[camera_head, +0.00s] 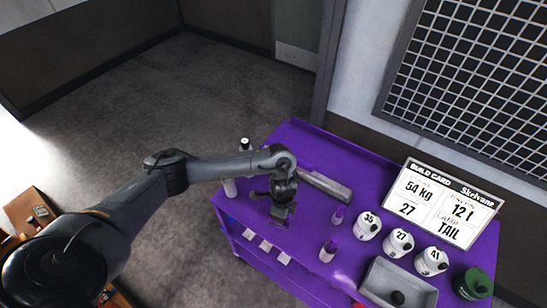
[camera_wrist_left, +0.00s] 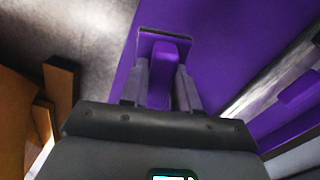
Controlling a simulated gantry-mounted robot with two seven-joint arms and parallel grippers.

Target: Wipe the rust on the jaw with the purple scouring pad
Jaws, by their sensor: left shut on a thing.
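My left gripper (camera_head: 280,212) is over the left part of the purple cart top, pointing down. In the left wrist view the gripper (camera_wrist_left: 170,90) is shut on a purple block, which looks like the scouring pad (camera_wrist_left: 164,52); a thin dark-edged plate shows at its far end. I cannot tell whether the pad touches the surface below. A long grey metal piece (camera_head: 326,186), possibly the jaw, lies just right of the gripper, apart from it. It also shows at the right of the left wrist view (camera_wrist_left: 275,85). I cannot make out rust. My right gripper is not in view.
White canisters marked 35 (camera_head: 368,226), 27 (camera_head: 399,243) and 41 (camera_head: 431,261) stand on the cart (camera_head: 385,185) beside a green one (camera_head: 472,284). A build card (camera_head: 442,204) stands behind.

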